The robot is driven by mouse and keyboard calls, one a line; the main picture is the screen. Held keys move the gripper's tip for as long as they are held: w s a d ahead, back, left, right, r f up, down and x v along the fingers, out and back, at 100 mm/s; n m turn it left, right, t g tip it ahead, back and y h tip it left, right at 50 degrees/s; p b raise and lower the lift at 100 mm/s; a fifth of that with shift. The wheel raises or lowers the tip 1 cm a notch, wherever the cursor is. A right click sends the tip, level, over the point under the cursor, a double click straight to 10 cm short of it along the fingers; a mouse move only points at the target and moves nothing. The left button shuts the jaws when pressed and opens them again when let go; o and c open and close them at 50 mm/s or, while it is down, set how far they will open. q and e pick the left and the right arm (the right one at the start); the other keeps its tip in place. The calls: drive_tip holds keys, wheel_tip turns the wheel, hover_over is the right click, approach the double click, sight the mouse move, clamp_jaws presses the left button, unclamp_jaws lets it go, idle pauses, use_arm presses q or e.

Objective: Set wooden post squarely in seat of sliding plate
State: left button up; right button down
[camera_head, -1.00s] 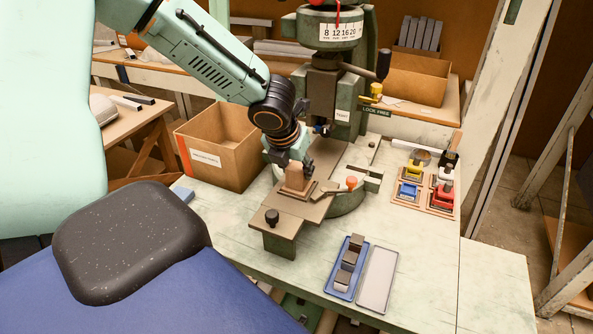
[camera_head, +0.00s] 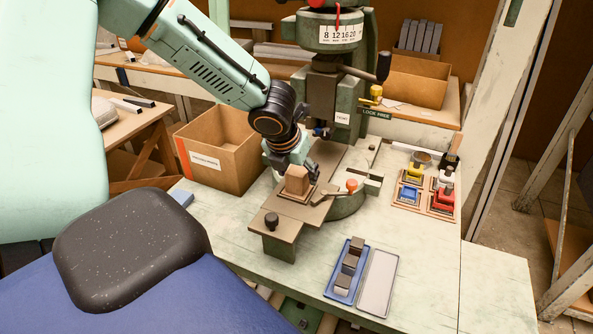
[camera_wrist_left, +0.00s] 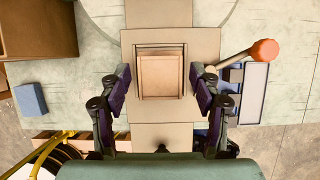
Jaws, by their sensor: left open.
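The wooden post (camera_head: 297,180) stands upright on the sliding plate (camera_head: 265,206), within the raised edges of the seat (camera_head: 291,197). In the left wrist view the post (camera_wrist_left: 161,75) shows from above, with its sides looking parallel to the seat's rim (camera_wrist_left: 142,47). Whether the post's bottom lies fully flat is hidden. My right gripper is not in view.
The green press (camera_head: 332,95) rises behind the plate. A lever with an orange knob (camera_head: 351,185) is right of the seat. An open cardboard box (camera_head: 220,150) stands left, a blue tray of dark blocks (camera_head: 346,270) in front, and coloured stampers (camera_head: 412,172) at right.

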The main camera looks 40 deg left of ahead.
use_arm(q)
drive_tip(key=shift+r+p, duration=0.3)
drive_tip(key=shift+r, duration=0.2)
drive_tip(key=shift+p+v, duration=2.5)
drive_tip(key=shift+v, duration=3.25)
drive_tip(key=s+d+f+n+g+h, duration=0.5)
drive_tip(key=s+d+f+n, duration=0.8)
drive_tip(key=d+f+n, duration=0.3)
drive_tip(key=s+f+n+y, duration=0.3)
drive_tip(key=s+f+n, duration=0.7)
drive_tip(key=n, duration=0.7)
drive_tip(key=shift+s+f+y, duration=0.2)
drive_tip(key=shift+s+y, duration=0.1)
drive_tip(key=shift+s, duration=0.45)
